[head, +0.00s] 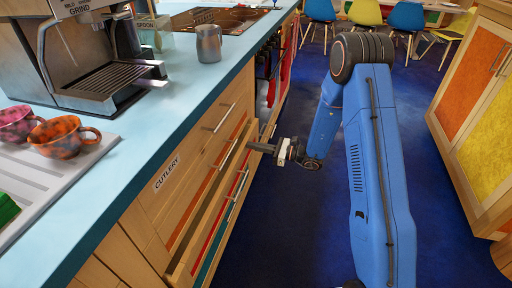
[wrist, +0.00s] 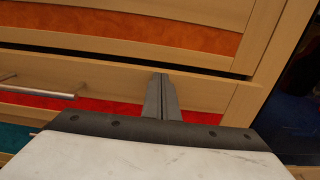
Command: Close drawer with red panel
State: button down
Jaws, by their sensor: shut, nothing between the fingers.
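The drawer with the red panel (head: 211,232) stands partly out of the wooden cabinet in the head view, with a dark gap behind its front. It has a metal bar handle (head: 238,186). In the wrist view its red panel (wrist: 110,106) runs across below a pale wood rail, with the handle (wrist: 38,88) at left. My gripper (head: 258,147) is at the far end of the drawer front, fingers pointing at it. In the wrist view the fingers (wrist: 161,82) are together and empty, over the wood rail right of the handle. I cannot tell whether they touch it.
A drawer labelled cutlery (head: 168,172) and an orange panel (wrist: 140,28) lie above. A teal panel (wrist: 14,136) lies below. The blue counter (head: 170,95) holds a coffee machine (head: 95,50), a metal jug (head: 209,44) and cups (head: 64,139). Blue floor (head: 290,225) is clear beside the cabinet.

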aim_at(245, 142)
jog(key=x, duration=0.4)
jog(key=shift+w+a, duration=0.15)
jog(key=shift+a, duration=0.05)
jog(key=shift+r, duration=0.1)
jog(key=shift+d, duration=0.1)
